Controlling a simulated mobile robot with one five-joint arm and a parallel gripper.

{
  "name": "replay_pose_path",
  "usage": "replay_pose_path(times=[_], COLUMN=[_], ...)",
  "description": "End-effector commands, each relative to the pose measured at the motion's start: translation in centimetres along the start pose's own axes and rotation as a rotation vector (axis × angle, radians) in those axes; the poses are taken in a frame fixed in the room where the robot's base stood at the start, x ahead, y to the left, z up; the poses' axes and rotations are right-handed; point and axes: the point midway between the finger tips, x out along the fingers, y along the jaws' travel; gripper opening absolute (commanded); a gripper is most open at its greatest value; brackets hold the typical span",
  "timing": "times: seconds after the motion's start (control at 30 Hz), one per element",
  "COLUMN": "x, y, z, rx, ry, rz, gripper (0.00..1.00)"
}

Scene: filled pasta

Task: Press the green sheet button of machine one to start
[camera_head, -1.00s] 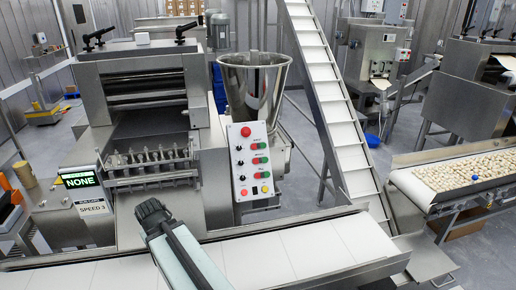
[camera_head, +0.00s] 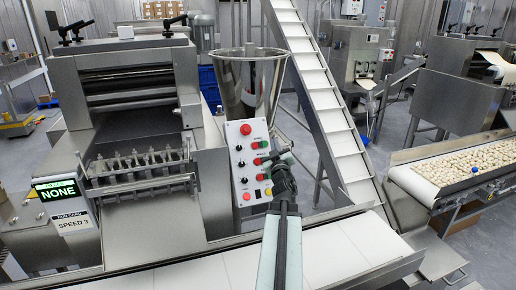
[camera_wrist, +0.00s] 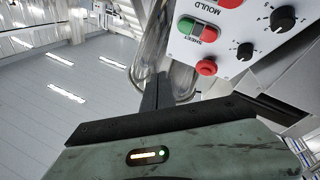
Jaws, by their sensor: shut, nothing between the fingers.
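Machine one's grey control panel (camera_head: 243,178) faces me in the head view. It carries several red and green buttons and black knobs. The green sheet button (camera_head: 264,144) is in the upper pair, below the round red button (camera_head: 245,129). In the wrist view the panel is upside down, with the green sheet button (camera_wrist: 186,25) beside a red one near the SHEET label. My gripper (camera_wrist: 160,78) is shut and empty, its dark fingers pointing up the picture, below and left of that button. In the head view my wrist covers the panel's right edge; contact cannot be told.
A steel hopper (camera_head: 248,85) stands behind the panel. A white conveyor (camera_head: 345,250) runs across the front, and an inclined one (camera_head: 318,90) rises behind it. A display (camera_head: 58,190) reading NONE is at the left.

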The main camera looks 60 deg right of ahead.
Motion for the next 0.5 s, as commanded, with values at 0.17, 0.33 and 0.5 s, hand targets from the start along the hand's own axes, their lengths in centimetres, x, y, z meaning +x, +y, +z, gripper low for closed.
replay_pose_path(times=[0.17, 0.33, 0.5], x=[-0.09, -0.03, 0.79], y=[0.44, 0.29, -0.43], z=[-0.12, -0.13, 0.6], rx=[-0.006, -0.005, -0.005], ry=[0.016, 0.015, 0.016], rz=[0.0, -0.001, -0.003], gripper=[0.0, 0.0, 0.0])
